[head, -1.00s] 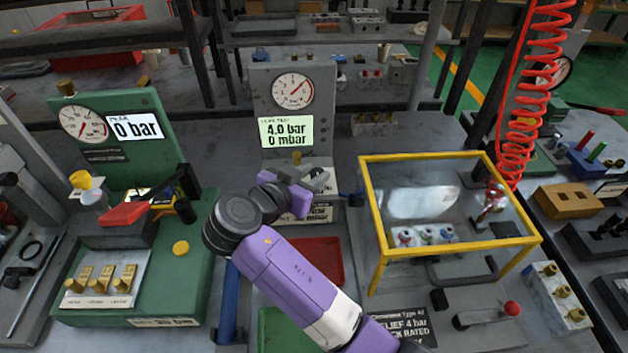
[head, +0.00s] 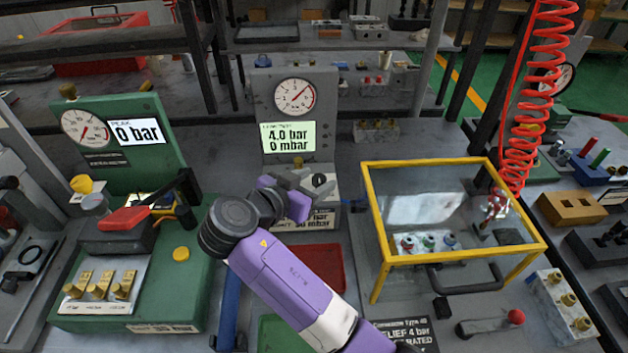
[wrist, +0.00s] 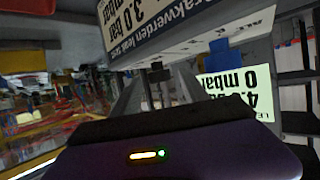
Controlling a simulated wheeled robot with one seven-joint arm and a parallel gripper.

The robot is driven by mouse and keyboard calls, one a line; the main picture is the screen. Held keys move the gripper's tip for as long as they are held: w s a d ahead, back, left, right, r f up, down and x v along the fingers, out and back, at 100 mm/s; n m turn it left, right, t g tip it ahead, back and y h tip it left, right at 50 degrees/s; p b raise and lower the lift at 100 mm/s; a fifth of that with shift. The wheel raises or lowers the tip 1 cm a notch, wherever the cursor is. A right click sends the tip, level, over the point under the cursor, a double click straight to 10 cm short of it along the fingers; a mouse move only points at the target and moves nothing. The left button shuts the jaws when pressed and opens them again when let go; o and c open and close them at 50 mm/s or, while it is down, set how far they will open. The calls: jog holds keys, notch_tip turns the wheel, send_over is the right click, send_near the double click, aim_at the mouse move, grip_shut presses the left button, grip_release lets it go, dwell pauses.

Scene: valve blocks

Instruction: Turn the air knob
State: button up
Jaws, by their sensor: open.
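The grey test panel (head: 327,92) stands at the back centre, with a round gauge (head: 295,97) and a green display (head: 289,137) reading 4.0 bar and 0 mbar. A small dark round knob (head: 319,180) shows low on its front, right beside my gripper (head: 303,183). I cannot read a label that marks it as the air knob. My gripper is open, close to the panel's lower front, and its fingers partly cover that area. In the wrist view the fingers (wrist: 153,95) reach toward the panel's white label (wrist: 185,25), seen upside down. Contact with the knob cannot be told.
A yellow-framed clear box (head: 455,205) stands right of my arm. A green test stand (head: 150,250) with a red lever (head: 124,218) is on the left. A red tray (head: 318,268) lies below my gripper. A red coiled hose (head: 530,100) hangs at right.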

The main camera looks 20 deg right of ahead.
jog(key=v, duration=0.7)
jog(key=shift+s+a+b, duration=0.2)
jog(key=shift+a+b, duration=0.15)
